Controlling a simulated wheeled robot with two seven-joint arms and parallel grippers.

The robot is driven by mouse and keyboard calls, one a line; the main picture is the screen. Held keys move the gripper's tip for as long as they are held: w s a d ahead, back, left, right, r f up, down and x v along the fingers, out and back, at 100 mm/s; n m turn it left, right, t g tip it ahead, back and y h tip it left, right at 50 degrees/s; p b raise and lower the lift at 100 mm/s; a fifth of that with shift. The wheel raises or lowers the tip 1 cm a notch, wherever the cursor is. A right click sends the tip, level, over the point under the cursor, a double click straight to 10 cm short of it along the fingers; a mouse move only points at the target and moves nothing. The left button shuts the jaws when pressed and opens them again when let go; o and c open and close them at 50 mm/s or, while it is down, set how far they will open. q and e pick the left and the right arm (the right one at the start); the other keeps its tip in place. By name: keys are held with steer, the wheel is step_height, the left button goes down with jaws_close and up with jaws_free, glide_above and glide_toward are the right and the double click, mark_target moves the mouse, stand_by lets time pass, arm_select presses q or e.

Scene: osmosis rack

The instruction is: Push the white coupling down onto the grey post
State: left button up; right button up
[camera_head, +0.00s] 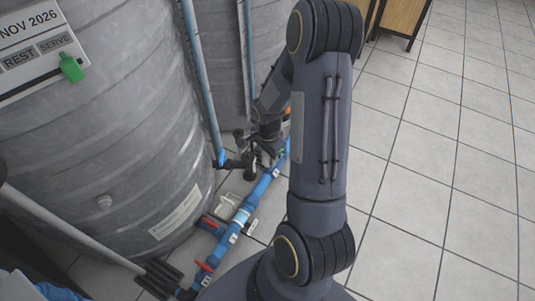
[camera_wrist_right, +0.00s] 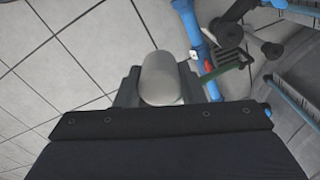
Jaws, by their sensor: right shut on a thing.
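A pale, rounded piece that looks like the white coupling (camera_wrist_right: 163,80) sits between the two dark fingers of my right gripper (camera_wrist_right: 162,92) in the right wrist view. The fingers are shut on its sides, and its rounded end points away from the wrist. In the head view my right gripper (camera_head: 266,147) is down by the blue pipework beside the tanks, partly hidden by my own arm. The coupling cannot be made out there. I cannot pick out the grey post in either view, nor tell whether the coupling touches it. My left gripper is in neither view.
A large grey ribbed tank (camera_head: 120,140) fills the left. A blue pipe run (camera_head: 233,231) with red-handled valves crosses the floor in front of it; it also shows in the wrist view (camera_wrist_right: 190,22). Tiled floor (camera_head: 440,150) is open on the right.

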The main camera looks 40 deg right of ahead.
steer(key=w+a+r+n, duration=0.5)
steer(key=a+r+n, duration=0.2)
steer(key=a+n, duration=0.2)
steer(key=w+a+r+n, duration=0.5)
steer(key=a+r+n, duration=0.2)
steer(key=a+n, duration=0.3)
steer(key=shift+w+a, duration=0.15)
steer(key=shift+w, duration=0.15)
